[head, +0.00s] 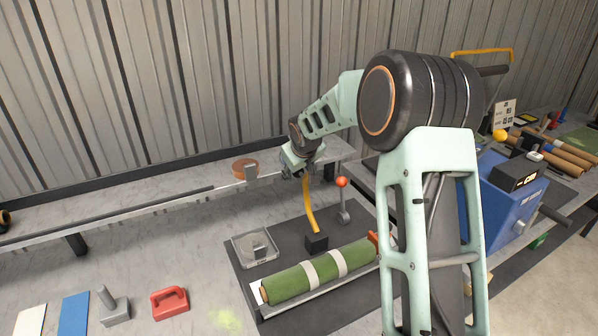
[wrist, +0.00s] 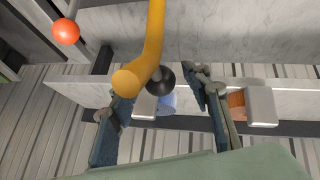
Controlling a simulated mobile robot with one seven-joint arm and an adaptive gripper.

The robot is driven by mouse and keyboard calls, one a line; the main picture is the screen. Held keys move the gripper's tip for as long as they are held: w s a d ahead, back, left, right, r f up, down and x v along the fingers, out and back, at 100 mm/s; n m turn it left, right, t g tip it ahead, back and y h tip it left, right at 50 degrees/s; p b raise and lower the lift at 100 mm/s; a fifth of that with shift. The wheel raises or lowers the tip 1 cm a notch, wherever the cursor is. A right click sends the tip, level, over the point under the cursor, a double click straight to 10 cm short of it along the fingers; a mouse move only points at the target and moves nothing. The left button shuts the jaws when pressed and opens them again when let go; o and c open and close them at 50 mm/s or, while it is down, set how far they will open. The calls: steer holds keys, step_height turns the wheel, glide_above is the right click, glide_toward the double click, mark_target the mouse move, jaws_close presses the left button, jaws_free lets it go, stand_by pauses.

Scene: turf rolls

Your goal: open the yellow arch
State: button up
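A yellow curved bar, the yellow arch (head: 309,206), rises from a black block (head: 316,243) on a dark mat and bends toward my gripper (head: 303,172). In the wrist view the arch (wrist: 154,40) comes down from the top, and its rounded end lies by the left fingertip, overlapping it in the picture. My gripper (wrist: 162,88) is open, with its two fingers apart and nothing clamped between them. I cannot tell whether a finger touches the bar. A dark cone-shaped part (wrist: 160,78) shows beside the bar's end.
A lever with an orange ball (head: 341,182) stands right of the arch. A green turf roll (head: 318,272) lies in front, a clear box (head: 255,247) to the left. A blue machine (head: 500,205) and another yellow bar (head: 482,52) are at right.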

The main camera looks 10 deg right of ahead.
steer(key=shift+d+f, duration=0.1)
steer(key=v, duration=1.2)
